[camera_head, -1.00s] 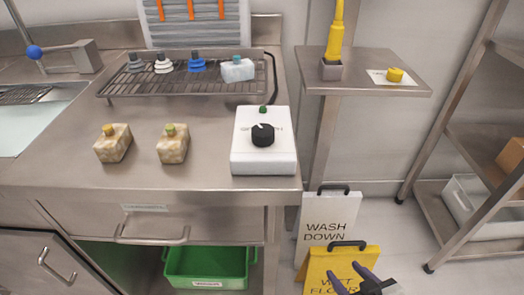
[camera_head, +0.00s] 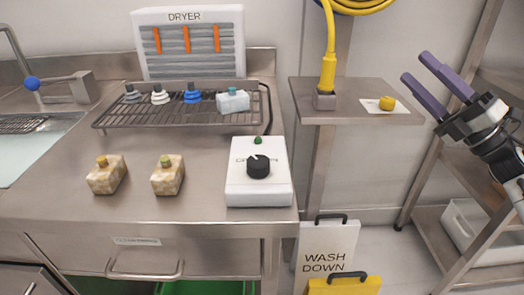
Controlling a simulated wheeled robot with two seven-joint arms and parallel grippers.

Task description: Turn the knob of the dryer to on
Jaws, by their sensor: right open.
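The dryer (camera_head: 190,63) is a white-framed panel with grey slats and orange strips, labelled DRYER, at the back of the steel counter. A white control box (camera_head: 258,194) with a black knob (camera_head: 258,167) sits at the counter's right front. The knob's white pointer is turned to the upper left; the lettering behind it is partly hidden. A green button or light (camera_head: 258,140) is above the knob. My right gripper (camera_head: 423,68) is open and empty, raised at the right, well apart from the knob. My left gripper is not in view.
A wire rack (camera_head: 112,121) holds several suction cups and a pale blue block. Two speckled blocks (camera_head: 106,175) lie on the counter. A side shelf (camera_head: 352,112) carries a yellow tool (camera_head: 328,72) and a yellow knob (camera_head: 387,103). Floor signs (camera_head: 326,245) stand below.

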